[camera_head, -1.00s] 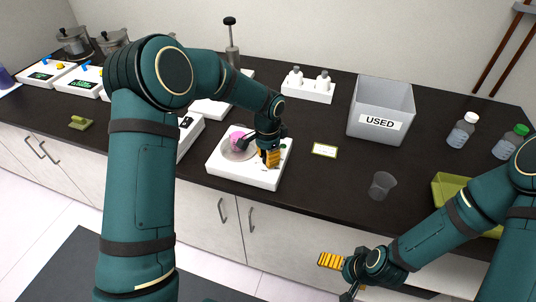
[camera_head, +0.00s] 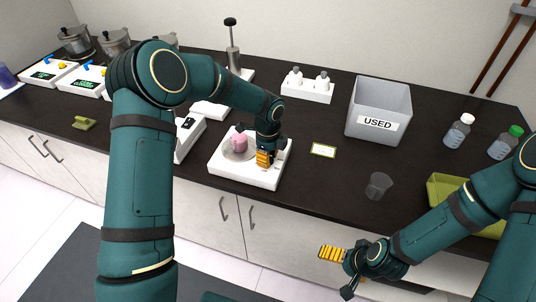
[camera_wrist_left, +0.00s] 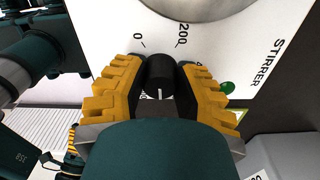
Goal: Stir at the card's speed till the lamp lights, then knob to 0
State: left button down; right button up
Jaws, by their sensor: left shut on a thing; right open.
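The white stirrer (camera_head: 232,174) stands at the counter's front edge, with a beaker of pale pink contents (camera_head: 240,143) on its round metal plate (camera_wrist_left: 200,12). My left gripper (camera_wrist_left: 160,85) is shut on the stirrer's black knob (camera_wrist_left: 160,74); in the head view the gripper (camera_head: 265,158) hides the knob. The knob's white line faces down in the wrist view. "0" and "200" show on the panel; another label is partly hidden. A green lamp (camera_wrist_left: 227,88) shows beside the right finger; I cannot tell if it is lit. The card (camera_head: 323,150) lies right of the stirrer. My right gripper (camera_head: 345,272) is open and empty.
A grey bin marked USED (camera_head: 352,119) stands behind the card. An empty clear cup (camera_head: 379,186), two capped bottles (camera_head: 458,132) and a green tray (camera_head: 438,188) are on the right. A white rack with small bottles (camera_head: 306,91) stands at the back.

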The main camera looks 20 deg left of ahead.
pick_arm(q)
jog(key=m+p, duration=0.2)
jog(key=m, duration=0.4)
jog(key=shift+a, duration=0.1)
jog(key=shift+m, duration=0.3)
dwell(0.3)
jog(key=c, duration=0.6)
grip_release()
jog(key=shift+r, duration=0.1)
notch_tip(320, 180, up, 12)
jog(key=shift+f, duration=0.1)
